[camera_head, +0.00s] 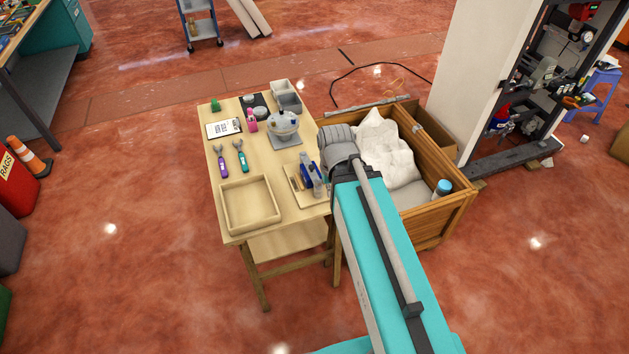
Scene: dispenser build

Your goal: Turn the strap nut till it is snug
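A small device with a white and blue round top (284,121) stands on a grey square base (287,141) on the wooden table. A blue and grey device (307,174) stands on a light board at the table's right side, close to my arm. I cannot make out the strap nut on either device. My teal arm reaches in from the lower right, and its grey joint is above the table's right edge. My gripper does not show; the arm seems to hide it.
The wooden table also holds an empty tray (224,206), purple (221,159) and teal (241,156) wrench-like tools, a white card (224,128), a pink bottle (252,121) and grey bins (289,103). A wooden crate (453,209) with white cloth (385,145) stands against its right side.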

